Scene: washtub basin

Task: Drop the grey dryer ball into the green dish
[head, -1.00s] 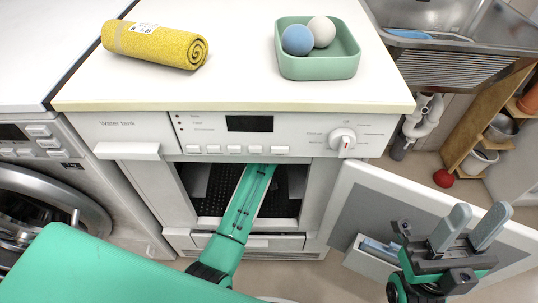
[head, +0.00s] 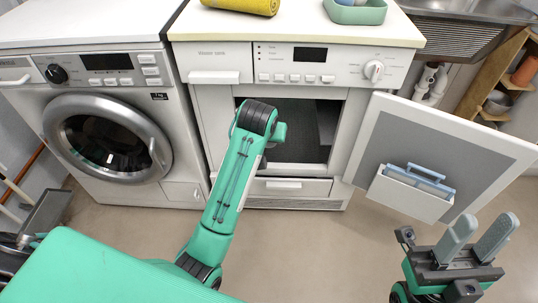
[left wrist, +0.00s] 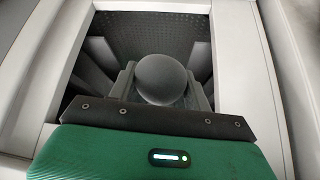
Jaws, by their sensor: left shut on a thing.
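The grey dryer ball (left wrist: 161,79) shows in the left wrist view between the two grey fingers of my left gripper (left wrist: 161,88), which is shut on it. The ball and fingers are in the dryer opening, with dark perforated metal beyond them. In the head view my left arm reaches to the opening, and its gripper and the ball are hidden. The green dish (head: 356,14) stands on top of the dryer, cut off by the upper edge of the head view. My right gripper (head: 488,226) is open and empty at the lower right, away from the dryer.
The dryer's open door (head: 440,150) stands out to the right, with a white holder (head: 410,192) on it. A rolled yellow towel (head: 243,5) lies on the dryer top. A washing machine (head: 110,110) stands to the left. The floor in front is clear.

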